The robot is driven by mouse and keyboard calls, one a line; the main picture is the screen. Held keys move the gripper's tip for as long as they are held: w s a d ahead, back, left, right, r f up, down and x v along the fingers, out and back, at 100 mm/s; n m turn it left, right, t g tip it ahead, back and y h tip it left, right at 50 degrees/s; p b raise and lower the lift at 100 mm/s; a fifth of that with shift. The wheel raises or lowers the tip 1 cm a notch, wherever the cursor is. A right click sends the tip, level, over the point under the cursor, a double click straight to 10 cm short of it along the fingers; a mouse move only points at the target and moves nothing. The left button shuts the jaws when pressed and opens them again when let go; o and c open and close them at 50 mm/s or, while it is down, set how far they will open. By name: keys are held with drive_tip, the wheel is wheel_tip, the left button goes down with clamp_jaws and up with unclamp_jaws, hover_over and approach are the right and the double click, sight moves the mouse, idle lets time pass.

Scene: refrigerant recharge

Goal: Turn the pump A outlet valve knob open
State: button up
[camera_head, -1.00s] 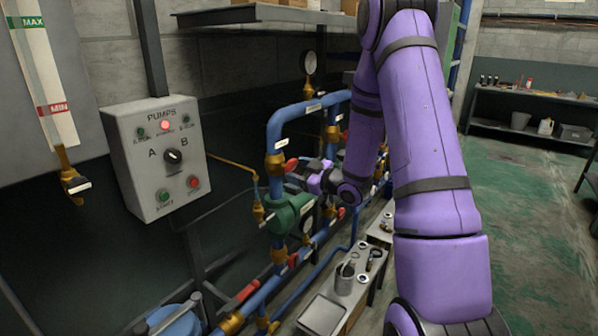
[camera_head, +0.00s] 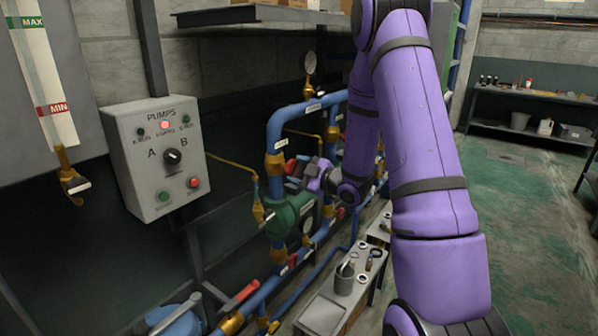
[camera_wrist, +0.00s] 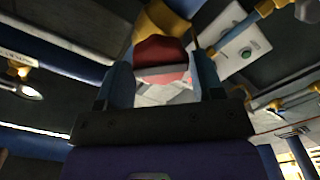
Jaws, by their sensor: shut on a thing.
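The red valve knob (camera_head: 290,168) sits on a brass valve body (camera_head: 275,164) on the blue pipe, above a green pump (camera_head: 287,215). The pipe label beside it is too small to read. My gripper (camera_head: 302,170) reaches it from the right and partly hides it. In the wrist view, the same red knob (camera_wrist: 160,48) is between my two fingers, and my gripper (camera_wrist: 163,75) is shut on it. The brass body (camera_wrist: 165,18) shows just beyond the knob.
A grey pump control box (camera_head: 158,155) with an A/B selector and a lit red lamp hangs left. A pressure gauge (camera_head: 308,63) stands above the pipes. A low bench (camera_head: 325,312) with a cup of tools is below. Green floor at right is clear.

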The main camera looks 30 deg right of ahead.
drive_tip(key=n, duration=0.4)
drive_tip(key=shift+d+n, duration=0.1)
drive_tip(key=shift+n, duration=0.2)
drive_tip(key=n, duration=0.3)
drive_tip(key=o, duration=0.9)
drive_tip(key=shift+n, duration=0.3)
